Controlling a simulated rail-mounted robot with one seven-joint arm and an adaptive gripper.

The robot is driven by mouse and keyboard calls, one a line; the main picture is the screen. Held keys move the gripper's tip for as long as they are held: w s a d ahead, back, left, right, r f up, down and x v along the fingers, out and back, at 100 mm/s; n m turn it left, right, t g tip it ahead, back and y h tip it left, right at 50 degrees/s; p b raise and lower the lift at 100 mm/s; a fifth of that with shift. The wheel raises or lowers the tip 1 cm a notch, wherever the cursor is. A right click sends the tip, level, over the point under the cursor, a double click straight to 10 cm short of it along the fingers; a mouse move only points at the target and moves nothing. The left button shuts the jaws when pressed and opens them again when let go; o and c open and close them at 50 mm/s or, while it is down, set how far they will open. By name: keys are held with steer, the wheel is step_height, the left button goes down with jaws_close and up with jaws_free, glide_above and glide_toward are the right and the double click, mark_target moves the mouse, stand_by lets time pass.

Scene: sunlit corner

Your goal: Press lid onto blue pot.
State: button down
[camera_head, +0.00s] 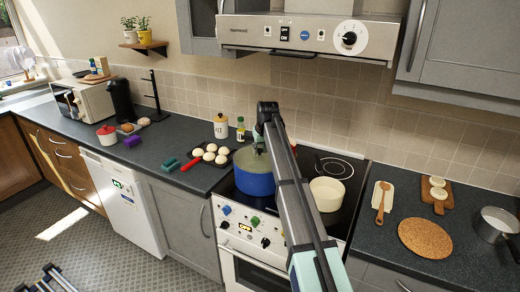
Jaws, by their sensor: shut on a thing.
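My arm comes up from the lower right and hides the right side of the pot and lid, and much of the gripper.
A cream pot (327,193) stands uncovered to the right on the hob. A white jar (221,126) and a bottle stand behind. The extractor hood (300,35) hangs above.

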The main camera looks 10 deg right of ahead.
steer(key=shift+c, duration=1.5)
jaws_free()
steer(key=shift+r, duration=0.15)
steer(key=shift+r+p, duration=1.5)
steer(key=shift+r, duration=1.9)
jaws_close()
steer(key=shift+f, duration=0.2)
